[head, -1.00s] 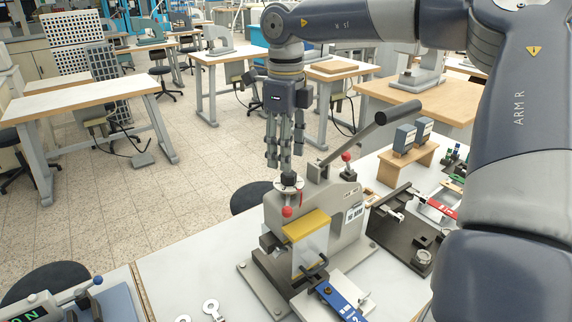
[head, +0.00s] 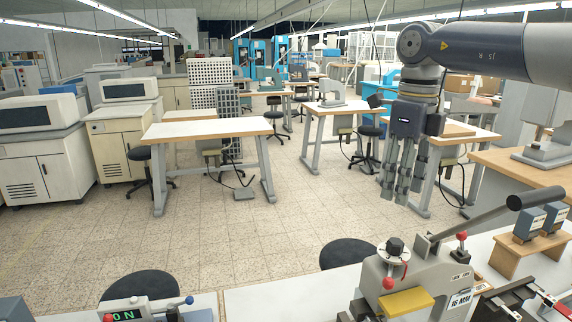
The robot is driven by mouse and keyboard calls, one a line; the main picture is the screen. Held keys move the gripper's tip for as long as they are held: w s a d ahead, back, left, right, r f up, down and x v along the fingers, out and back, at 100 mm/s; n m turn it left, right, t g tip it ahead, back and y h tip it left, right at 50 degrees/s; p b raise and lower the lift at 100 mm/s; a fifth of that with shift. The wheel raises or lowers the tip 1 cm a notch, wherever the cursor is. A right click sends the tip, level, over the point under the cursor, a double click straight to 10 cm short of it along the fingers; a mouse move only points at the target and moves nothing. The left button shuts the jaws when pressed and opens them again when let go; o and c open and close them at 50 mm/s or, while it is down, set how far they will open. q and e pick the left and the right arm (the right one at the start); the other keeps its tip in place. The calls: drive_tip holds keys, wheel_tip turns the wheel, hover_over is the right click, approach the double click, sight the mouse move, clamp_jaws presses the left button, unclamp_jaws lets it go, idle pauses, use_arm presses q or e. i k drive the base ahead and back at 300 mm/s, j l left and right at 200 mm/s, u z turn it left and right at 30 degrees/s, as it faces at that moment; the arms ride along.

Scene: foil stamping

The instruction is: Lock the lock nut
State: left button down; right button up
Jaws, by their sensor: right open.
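The hand press (head: 430,281) stands on the white bench at the lower right of the head view. On its top is a black hex-shaped knob over a pale disc; I take this to be the lock nut (head: 395,246). A short lever with a red ball (head: 388,283) points from it toward me. My right gripper (head: 402,192) hangs pointing down, open and empty, clear above the nut. There is a visible gap between fingertips and nut. The press's lower part is cut off by the picture edge. My left gripper is not in view.
The press's long black-tipped handle (head: 484,217) rises to the right, with a second red ball (head: 462,236) near its base. A wooden stand (head: 511,263) with blue-grey blocks is farther right.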

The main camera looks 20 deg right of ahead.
sight(388, 282)
drive_tip(key=k+j, duration=1.15)
drive_tip(key=j, duration=0.3)
